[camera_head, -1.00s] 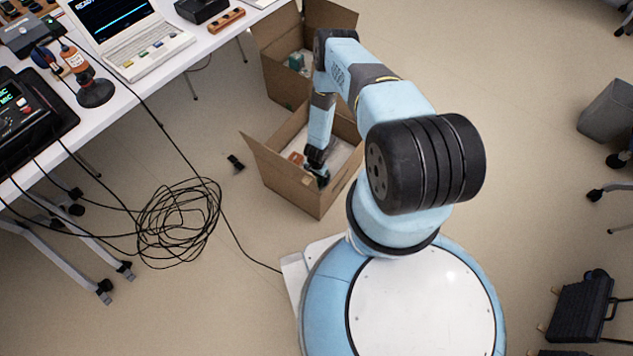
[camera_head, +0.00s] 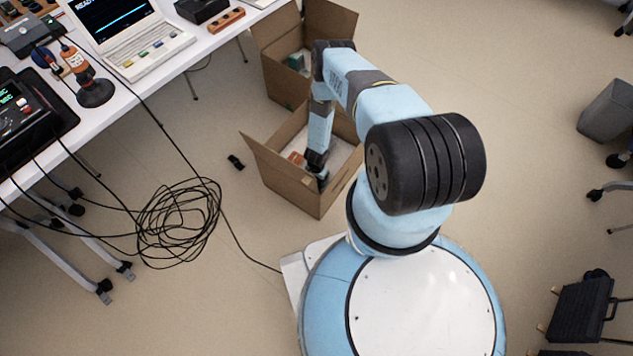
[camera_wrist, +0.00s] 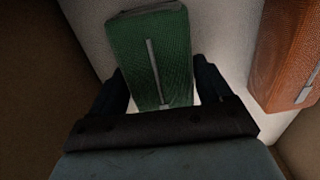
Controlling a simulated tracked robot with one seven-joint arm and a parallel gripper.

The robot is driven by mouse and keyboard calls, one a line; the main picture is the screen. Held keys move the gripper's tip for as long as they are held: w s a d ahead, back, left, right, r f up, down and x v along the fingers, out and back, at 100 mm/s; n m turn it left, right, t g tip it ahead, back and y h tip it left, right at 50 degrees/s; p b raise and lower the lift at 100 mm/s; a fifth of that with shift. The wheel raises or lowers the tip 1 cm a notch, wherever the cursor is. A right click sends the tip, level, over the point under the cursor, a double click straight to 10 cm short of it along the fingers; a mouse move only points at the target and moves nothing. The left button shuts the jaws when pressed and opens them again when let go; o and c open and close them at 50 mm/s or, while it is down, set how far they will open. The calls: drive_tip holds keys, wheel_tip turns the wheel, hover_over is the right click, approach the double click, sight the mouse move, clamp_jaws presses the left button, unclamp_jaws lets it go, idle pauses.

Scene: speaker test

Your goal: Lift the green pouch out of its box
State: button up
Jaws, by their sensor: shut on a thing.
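The green pouch (camera_wrist: 172,45) shows in the wrist view, a textured green case with a pale zip down its middle. My gripper (camera_wrist: 162,95) has one dark finger on each side of its near part and is shut on it. The pouch is inside the open cardboard box (camera_head: 291,193), close to the pale box floor. In the head view my gripper (camera_head: 318,174) reaches down into this box, and the arm hides the pouch there. The near end of the pouch is hidden behind my gripper in the wrist view.
An orange-brown case (camera_wrist: 288,50) lies right of the pouch in the same box. Box walls stand close around my gripper. A second open box (camera_head: 283,80) stands behind. A coiled black cable (camera_head: 180,222) lies on the floor, left of the box, beside the white table (camera_head: 150,90).

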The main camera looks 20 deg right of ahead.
drive_tip(key=shift+c, duration=0.7)
drive_tip(key=shift+r, duration=0.1)
wheel_tip(320, 180, up, 10)
drive_tip(key=shift+f, duration=0.1)
wheel_tip(320, 180, up, 31)
drive_tip(key=shift+f, duration=0.2)
idle(1.3)
